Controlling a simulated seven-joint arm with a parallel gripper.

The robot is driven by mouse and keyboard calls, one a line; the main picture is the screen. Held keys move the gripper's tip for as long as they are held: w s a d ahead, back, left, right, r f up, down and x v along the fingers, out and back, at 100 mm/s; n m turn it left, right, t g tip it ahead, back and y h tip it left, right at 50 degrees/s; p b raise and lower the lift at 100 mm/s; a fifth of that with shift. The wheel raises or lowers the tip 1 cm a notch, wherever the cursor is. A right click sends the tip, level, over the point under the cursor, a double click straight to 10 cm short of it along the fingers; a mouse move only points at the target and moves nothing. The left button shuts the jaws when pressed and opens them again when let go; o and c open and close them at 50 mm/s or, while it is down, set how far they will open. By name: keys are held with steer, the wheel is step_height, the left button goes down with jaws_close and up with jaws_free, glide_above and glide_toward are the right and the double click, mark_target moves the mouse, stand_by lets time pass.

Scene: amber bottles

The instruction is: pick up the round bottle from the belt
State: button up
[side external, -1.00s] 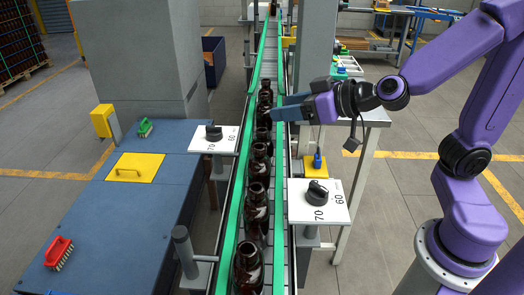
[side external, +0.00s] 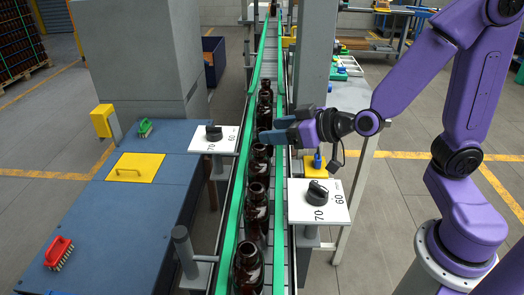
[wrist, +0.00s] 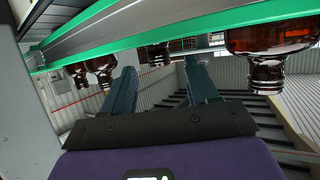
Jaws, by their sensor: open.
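Several dark amber bottles stand upright in a row on the belt, among them the nearest bottle (side external: 248,270), a second bottle (side external: 256,216) and a third bottle (side external: 259,168). I cannot tell for sure which is the round one. My gripper (side external: 269,130) is open and reaches over the right rail, close to the row just behind the third bottle. The wrist view is upside down. There my gripper's fingers (wrist: 160,84) are spread, with a bottle (wrist: 158,53) beyond the gap between them. A wide-bodied bottle (wrist: 270,40) shows to their right.
Green guide rails (side external: 231,235) run along both sides of the belt (side external: 279,262). White dial plates flank it, the right one (side external: 334,211) near my gripper and the left one (side external: 228,145) opposite. A grey column (side external: 312,60) stands behind my gripper.

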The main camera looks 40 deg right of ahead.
mark_target(261, 130)
steer(key=shift+x, duration=2.35)
jaws_close()
